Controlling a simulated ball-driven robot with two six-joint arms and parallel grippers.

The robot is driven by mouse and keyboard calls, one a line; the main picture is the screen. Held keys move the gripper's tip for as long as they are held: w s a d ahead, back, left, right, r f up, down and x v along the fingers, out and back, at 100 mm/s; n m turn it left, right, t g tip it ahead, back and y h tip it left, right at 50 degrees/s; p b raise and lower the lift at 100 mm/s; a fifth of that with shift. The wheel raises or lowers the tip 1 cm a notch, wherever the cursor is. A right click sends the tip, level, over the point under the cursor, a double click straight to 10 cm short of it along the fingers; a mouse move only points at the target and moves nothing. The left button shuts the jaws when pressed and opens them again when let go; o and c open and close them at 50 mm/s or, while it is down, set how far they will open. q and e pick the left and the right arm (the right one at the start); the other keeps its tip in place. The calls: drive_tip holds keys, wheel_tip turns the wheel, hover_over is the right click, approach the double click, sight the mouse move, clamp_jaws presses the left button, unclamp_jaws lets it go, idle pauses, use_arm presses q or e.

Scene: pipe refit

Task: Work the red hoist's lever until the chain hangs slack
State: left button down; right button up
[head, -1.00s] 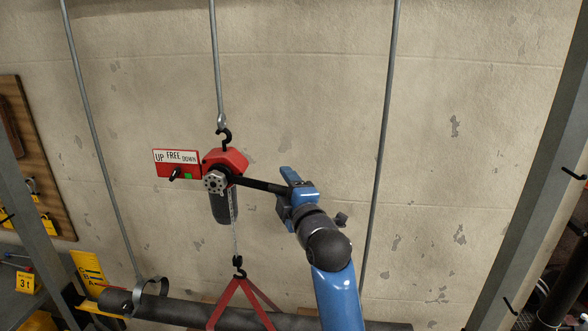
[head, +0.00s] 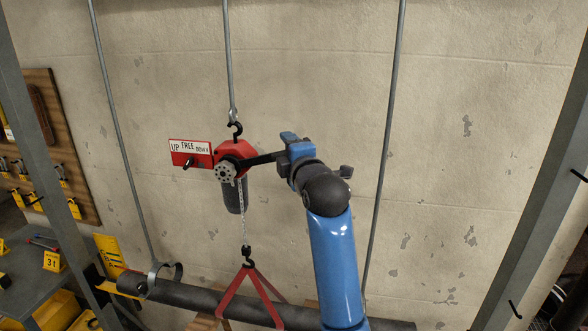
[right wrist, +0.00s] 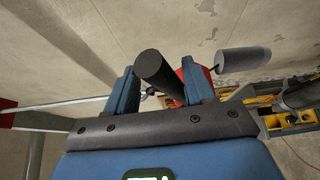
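The red hoist (head: 236,150) hangs from a hook on a rod before the wall. Its black lever (head: 264,159) points right and slightly up. My right gripper (head: 290,152) is at the lever's outer end. In the right wrist view its blue fingers close on both sides of the black lever grip (right wrist: 158,72). The chain (head: 242,212) runs straight down from the hoist to a hook (head: 247,258) and a red sling (head: 233,286) around the dark pipe (head: 195,296). The UP/FREE/DOWN plate (head: 190,147) with a dark knob is left of the hoist. My left gripper is out of view.
Hanger rods (head: 118,140) stand left and right of the hoist, the left one ending in an open clamp (head: 165,278) at the pipe. Wooden pieces show under the pipe. A grey shelf (head: 30,270) with yellow parts is at left. Grey posts frame both sides.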

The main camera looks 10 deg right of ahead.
idle(0.3)
drive_tip(key=shift+m+t, duration=0.4)
drive_tip(key=shift+m, duration=0.3)
drive_tip(key=shift+s+d+f+b, duration=0.1)
drive_tip(key=shift+d+f+b, duration=0.1)
drive_tip(key=shift+f+b, duration=0.85)
drive_tip(key=shift+d+f+b, duration=0.15)
drive_tip(key=shift+f+b, duration=0.8)
drive_tip(key=shift+b, duration=0.15)
drive_tip(key=shift+m+t, duration=0.4)
drive_tip(key=shift+m, duration=0.3)
wheel_tip(320, 180, down, 4)
drive_tip(key=b, duration=0.4)
drive_tip(key=shift+a, duration=0.1)
